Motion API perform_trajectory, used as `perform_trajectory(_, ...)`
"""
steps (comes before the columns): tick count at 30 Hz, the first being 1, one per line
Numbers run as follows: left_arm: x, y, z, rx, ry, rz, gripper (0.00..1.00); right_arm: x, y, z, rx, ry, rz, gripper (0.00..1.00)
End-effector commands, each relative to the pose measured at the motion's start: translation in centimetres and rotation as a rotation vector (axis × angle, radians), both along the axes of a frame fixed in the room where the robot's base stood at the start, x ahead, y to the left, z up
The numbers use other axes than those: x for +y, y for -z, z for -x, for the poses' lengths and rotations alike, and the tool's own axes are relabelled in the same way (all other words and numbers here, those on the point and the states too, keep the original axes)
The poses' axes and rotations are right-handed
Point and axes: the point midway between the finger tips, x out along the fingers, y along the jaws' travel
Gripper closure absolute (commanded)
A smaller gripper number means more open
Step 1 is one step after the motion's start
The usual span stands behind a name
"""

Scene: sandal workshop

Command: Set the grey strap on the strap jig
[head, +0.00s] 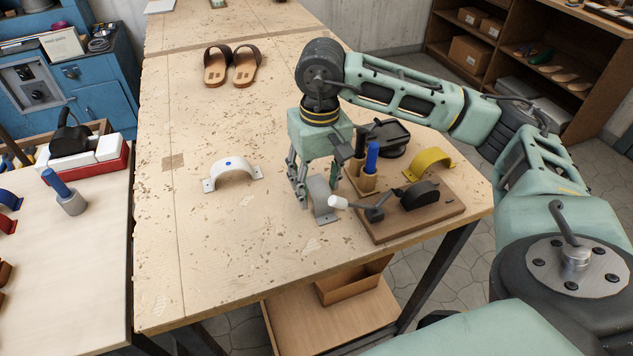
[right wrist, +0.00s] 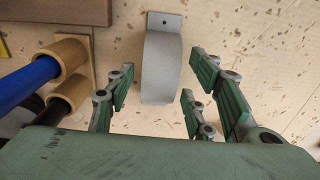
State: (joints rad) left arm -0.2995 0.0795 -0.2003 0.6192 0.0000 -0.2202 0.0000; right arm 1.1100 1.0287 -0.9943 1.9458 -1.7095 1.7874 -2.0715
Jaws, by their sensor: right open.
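The grey strap (head: 322,202) is an arched band with a flat tab, standing on the wooden table just left of the board. My right gripper (head: 316,186) is above it, pointing down. In the right wrist view the grey strap (right wrist: 162,62) lies between the spread fingers of the right gripper (right wrist: 158,98), with gaps on both sides. What looks like the strap jig (head: 395,219) is a brown board with a black rounded form (head: 419,195) and a white-handled lever (head: 340,202). No strap shows on the form. My left gripper is not in view.
A yellow strap (head: 431,160) stands behind the board and a white strap (head: 232,171) to the left. Blue- and black-handled tools (head: 371,158) stand in wooden holders close beside the gripper. Sandals (head: 232,65) lie at the back. The table's left front is clear.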

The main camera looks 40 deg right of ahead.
Motion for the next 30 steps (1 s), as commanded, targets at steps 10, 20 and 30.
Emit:
perform_trajectory(10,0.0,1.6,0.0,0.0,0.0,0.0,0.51,-0.2,-7.6,-0.1,-0.01,-0.001,-0.002,0.51)
perform_trajectory(20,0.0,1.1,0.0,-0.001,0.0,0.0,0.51,-0.4,-11.3,0.0,-0.004,-0.001,0.0,0.51)
perform_trajectory(30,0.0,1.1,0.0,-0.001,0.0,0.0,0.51,-0.4,-11.4,0.0,-0.002,0.0,-0.001,0.51)
